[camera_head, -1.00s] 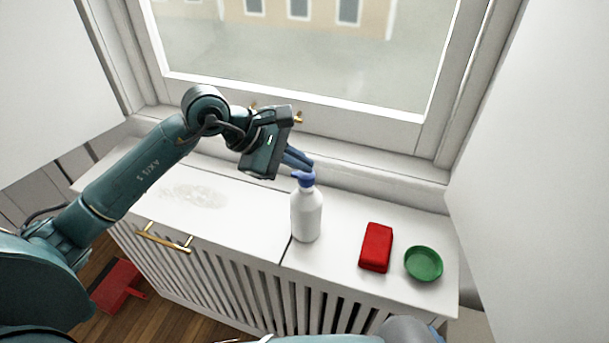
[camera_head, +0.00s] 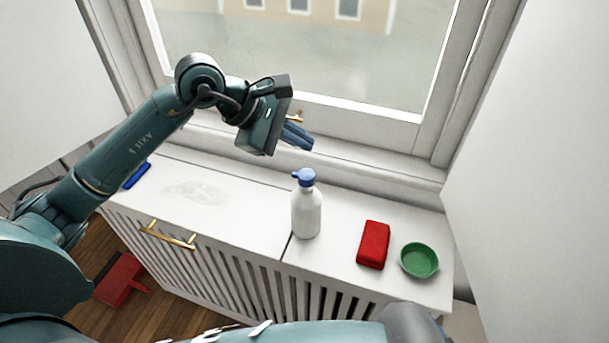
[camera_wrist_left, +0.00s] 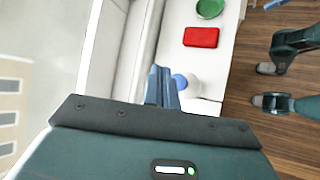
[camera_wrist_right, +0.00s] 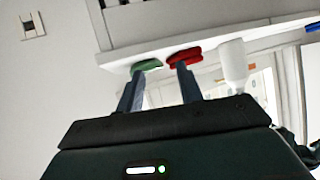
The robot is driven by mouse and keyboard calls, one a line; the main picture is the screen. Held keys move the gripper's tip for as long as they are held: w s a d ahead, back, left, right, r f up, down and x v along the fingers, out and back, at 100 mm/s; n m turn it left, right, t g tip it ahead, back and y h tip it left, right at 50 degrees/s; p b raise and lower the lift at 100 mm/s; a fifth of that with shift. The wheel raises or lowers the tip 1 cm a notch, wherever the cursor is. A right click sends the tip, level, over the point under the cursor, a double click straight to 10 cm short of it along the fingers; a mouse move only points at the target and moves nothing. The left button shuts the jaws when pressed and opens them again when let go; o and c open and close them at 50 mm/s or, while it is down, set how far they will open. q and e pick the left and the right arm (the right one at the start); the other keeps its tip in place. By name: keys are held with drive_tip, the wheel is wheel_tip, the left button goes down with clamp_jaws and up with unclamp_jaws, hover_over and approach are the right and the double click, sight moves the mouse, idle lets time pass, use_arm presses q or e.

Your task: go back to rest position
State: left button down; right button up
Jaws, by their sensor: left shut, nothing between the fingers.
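My left gripper (camera_head: 297,136) is raised in front of the window frame, above and behind the white spray bottle (camera_head: 306,212) with its blue top. Its blue fingers (camera_wrist_left: 162,86) are together and empty, apart from the bottle. The bottle stands upright on the white radiator cover. In the head view only part of my right arm shows along the bottom edge. My right gripper (camera_wrist_right: 158,88) shows in the right wrist view with its two fingers spread and nothing between them.
A red sponge-like block (camera_head: 374,245) and a green round dish (camera_head: 419,260) sit on the radiator cover (camera_head: 250,225) right of the bottle. A blue item (camera_head: 137,175) lies at its left end, near a greyish smudge (camera_head: 195,192). A red dustpan (camera_head: 120,279) lies on the wooden floor.

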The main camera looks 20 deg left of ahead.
idle(0.3)
use_arm(q)
drive_tip(key=s+d+r+n+h+p, duration=0.25)
drive_tip(key=s+d+n+h, duration=0.45)
drive_tip(key=d+n+h, duration=0.4)
drive_tip(key=a+f+n+t+y+p, duration=0.1)
drive_tip(key=a+f+n+t+y, duration=0.45)
drive_tip(key=n, duration=1.05)
drive_tip(key=a+f+n+t+y, duration=0.4)
drive_tip(key=f+n+t+y, duration=0.25)
drive_tip(key=n, duration=0.95)
drive_tip(key=s+f+n+g+y, duration=0.3)
drive_tip(key=s+f+n+g, duration=0.3)
drive_tip(key=s+f+n, duration=0.4)
wheel_tip(320, 180, down, 3)
drive_tip(key=shift+s+a+r+g+p, duration=0.1)
drive_tip(key=shift+s+a+g+p, duration=0.25)
drive_tip(key=shift+s+p, duration=0.1)
use_arm(e)
drive_tip(key=shift+s+d+r+g+h, duration=0.15)
drive_tip(key=shift+d+h, duration=0.15)
drive_tip(key=shift+d, duration=0.15)
drive_tip(key=shift+s+d+r+g+h, duration=0.1)
drive_tip(key=shift+d+g+h, duration=0.05)
drive_tip(key=shift+d+h, duration=0.2)
